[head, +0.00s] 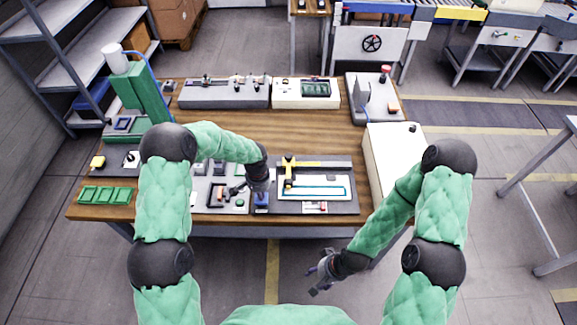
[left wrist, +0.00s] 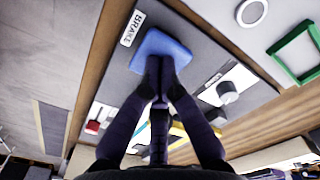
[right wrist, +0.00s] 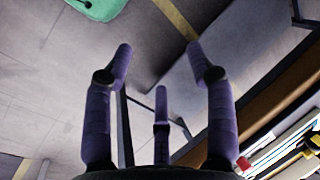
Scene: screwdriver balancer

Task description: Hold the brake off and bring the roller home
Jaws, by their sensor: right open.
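My right gripper (head: 320,273) is open and empty, hanging in front of the bench's front edge. A dark board (head: 338,206) right of the pad carries a yellow piece (head: 290,166) and a light panel with a teal-outlined track. I cannot tell which part is the roller.
The wooden bench (head: 310,130) carries grey and cream units (head: 223,95) along its back. Green trays (head: 105,195) lie at the left end. A white box (head: 395,150) stands at the right end. Floor in front of the bench is clear around my right gripper.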

